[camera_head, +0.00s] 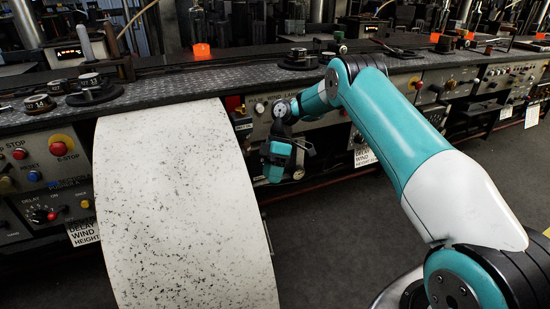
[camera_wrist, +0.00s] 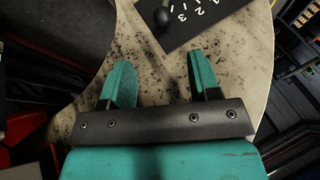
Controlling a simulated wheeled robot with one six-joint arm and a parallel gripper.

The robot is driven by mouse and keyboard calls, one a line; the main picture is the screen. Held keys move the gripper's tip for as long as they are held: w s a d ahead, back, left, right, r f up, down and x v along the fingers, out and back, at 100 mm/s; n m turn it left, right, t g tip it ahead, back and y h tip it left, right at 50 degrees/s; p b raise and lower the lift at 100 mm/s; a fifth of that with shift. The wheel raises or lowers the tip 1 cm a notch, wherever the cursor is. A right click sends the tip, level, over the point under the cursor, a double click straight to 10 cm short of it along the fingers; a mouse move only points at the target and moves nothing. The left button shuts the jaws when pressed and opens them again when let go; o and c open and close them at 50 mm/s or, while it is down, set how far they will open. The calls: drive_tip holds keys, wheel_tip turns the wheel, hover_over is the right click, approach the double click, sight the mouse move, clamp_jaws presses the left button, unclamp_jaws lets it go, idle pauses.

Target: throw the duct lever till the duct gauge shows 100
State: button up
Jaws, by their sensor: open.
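My gripper (camera_head: 279,160) is in front of the console, beside the right edge of the pale speckled panel, in the head view. In the wrist view my gripper (camera_wrist: 162,62) is open, with two teal fingers apart and nothing between them. Ahead of the fingers is a dark plate (camera_wrist: 205,22) with white numerals, among them 1, 2 and 3. A dark round-ended lever or knob (camera_wrist: 162,16) stands at that plate; I cannot tell if it is the duct lever. No gauge can be told as the duct gauge, and no reading of 100 is legible.
A pale speckled curved panel (camera_head: 180,215) fills the left foreground. The console top (camera_head: 190,95) bears dark dials (camera_head: 40,103) and levers. Red E-stop buttons (camera_head: 60,148) and knobs line its front. Small lit displays (camera_head: 69,53) stand behind. Dark floor (camera_head: 330,235) lies open right of the panel.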

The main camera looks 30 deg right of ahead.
drive_tip(key=shift+p+v, duration=1.5)
drive_tip(key=shift+v, duration=0.55)
